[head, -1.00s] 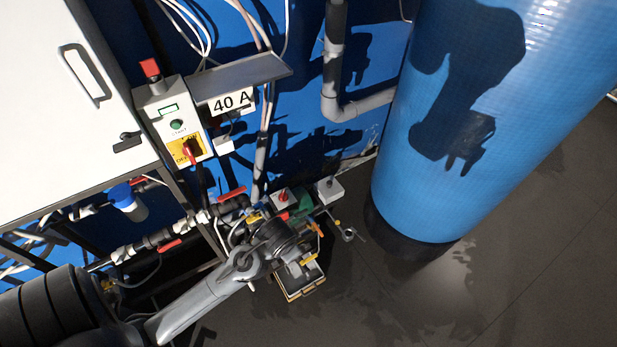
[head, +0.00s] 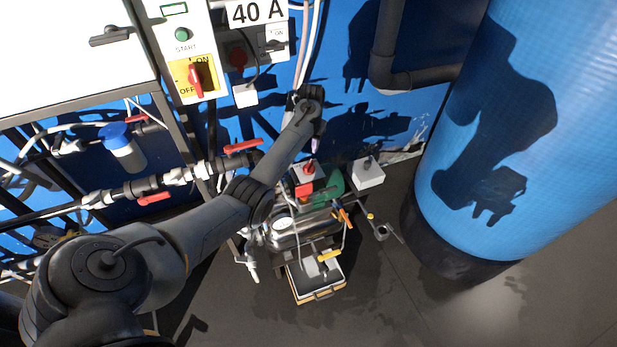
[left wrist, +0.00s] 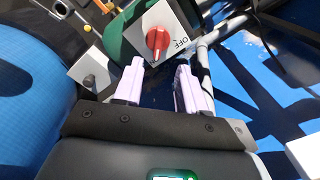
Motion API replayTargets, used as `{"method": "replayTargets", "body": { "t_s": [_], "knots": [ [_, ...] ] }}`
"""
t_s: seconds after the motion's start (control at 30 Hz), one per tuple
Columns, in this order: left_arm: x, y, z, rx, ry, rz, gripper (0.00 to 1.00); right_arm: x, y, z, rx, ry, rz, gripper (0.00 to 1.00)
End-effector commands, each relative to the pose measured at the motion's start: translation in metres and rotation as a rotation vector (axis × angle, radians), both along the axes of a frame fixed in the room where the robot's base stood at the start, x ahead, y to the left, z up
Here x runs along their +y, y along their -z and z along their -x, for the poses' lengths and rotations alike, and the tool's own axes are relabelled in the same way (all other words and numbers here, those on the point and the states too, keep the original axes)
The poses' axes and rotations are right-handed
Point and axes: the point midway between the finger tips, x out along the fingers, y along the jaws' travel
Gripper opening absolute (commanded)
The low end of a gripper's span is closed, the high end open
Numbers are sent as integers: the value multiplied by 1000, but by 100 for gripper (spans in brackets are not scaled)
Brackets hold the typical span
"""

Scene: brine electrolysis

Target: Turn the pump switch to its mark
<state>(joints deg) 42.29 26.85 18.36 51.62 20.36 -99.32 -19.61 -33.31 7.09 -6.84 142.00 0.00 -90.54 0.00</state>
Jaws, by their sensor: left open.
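The pump switch is a red rotary knob (left wrist: 157,42) on a light grey box (left wrist: 181,24) in the left wrist view. The letters OFF are printed beside the knob; other marking near the fingers is partly hidden. In the head view the red knob (head: 309,168) sits on its small box by the green pump motor (head: 332,186). My left gripper (left wrist: 159,82) is open, its two pale fingers pointing toward the switch box with the knob beyond their tips and nothing between them. In the head view this gripper (head: 316,144) is small, just above the switch. My right gripper is out of view.
A second small box (head: 368,175) stands right of the pump, near the large blue tank (head: 490,150). A control panel with a red ON/OFF switch (head: 195,80) hangs on the wall above left. Pipes with red valve handles (head: 243,147) run at left.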

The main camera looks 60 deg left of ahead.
Motion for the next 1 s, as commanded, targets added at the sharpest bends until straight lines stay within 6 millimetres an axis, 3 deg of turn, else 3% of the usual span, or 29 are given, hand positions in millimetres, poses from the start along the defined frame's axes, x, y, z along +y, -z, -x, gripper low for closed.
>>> {"method": "replayTargets", "body": {
  "t_s": [0.03, 0.37, 0.7, 1.0],
  "knots": [
    [4, 9, -2, -4, -13, 18, 40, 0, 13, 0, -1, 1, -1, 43],
    [8, 28, -3, -6, -35, 56, 40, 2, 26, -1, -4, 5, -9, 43],
    [7, 84, -3, -7, -34, 55, 40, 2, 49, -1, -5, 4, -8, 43],
    [7, 113, -4, -7, -34, 54, 40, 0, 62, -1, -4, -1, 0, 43]
  ]
}}
